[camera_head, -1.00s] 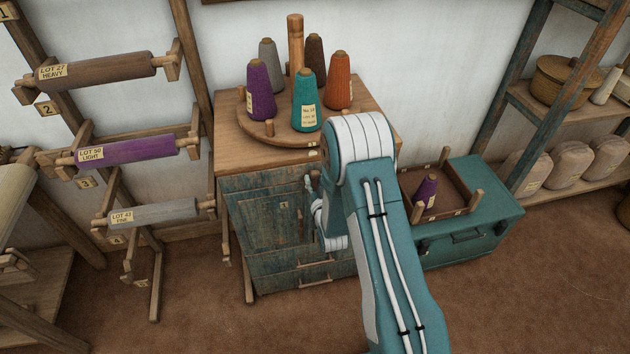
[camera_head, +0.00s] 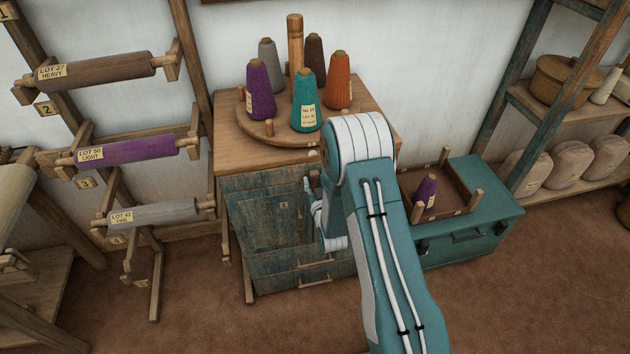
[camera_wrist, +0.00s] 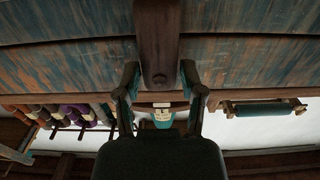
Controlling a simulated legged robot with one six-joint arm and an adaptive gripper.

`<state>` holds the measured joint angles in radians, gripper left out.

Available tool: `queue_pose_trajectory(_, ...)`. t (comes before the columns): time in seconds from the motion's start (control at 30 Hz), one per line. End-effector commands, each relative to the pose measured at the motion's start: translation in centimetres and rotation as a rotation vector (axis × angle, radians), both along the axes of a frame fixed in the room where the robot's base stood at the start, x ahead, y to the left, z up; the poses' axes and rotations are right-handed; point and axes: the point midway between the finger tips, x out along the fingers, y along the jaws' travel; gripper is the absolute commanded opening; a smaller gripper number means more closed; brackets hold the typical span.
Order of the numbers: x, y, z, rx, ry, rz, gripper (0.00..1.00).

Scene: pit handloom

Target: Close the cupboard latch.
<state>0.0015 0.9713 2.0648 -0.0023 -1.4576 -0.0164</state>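The cupboard (camera_head: 265,228) is a weathered blue wooden cabinet with a wooden top, and its door front faces me. In the wrist view, the latch (camera_wrist: 157,45) is a dark brown wooden bar in front of the blue boards (camera_wrist: 60,70). My gripper (camera_wrist: 160,82) has one finger on each side of the latch's rounded end. The fingers stand apart, with what look like narrow gaps to the bar; contact is unclear. In the head view, my gripper (camera_head: 309,190) is at the upper right of the cupboard front, and my arm hides much of that side.
Several yarn cones, including a teal one (camera_head: 306,102), stand on a round wooden board on the cupboard top. A teal chest (camera_head: 480,235) with a small purple cone (camera_head: 426,190) is at the right. A rack with a purple roller (camera_head: 125,151) is at the left. Open floor lies in front.

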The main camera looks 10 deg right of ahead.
Motion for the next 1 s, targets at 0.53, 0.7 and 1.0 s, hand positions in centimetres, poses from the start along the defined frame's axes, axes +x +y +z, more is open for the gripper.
queue_pose_trajectory(0.53,-0.9,0.0,0.2,0.001,-0.006,-0.001,0.80)
queue_pose_trajectory(0.7,-4.0,0.0,0.1,0.001,-0.003,-0.001,0.80)
queue_pose_trajectory(1.0,-9.9,0.1,0.0,0.000,0.000,0.000,0.80)
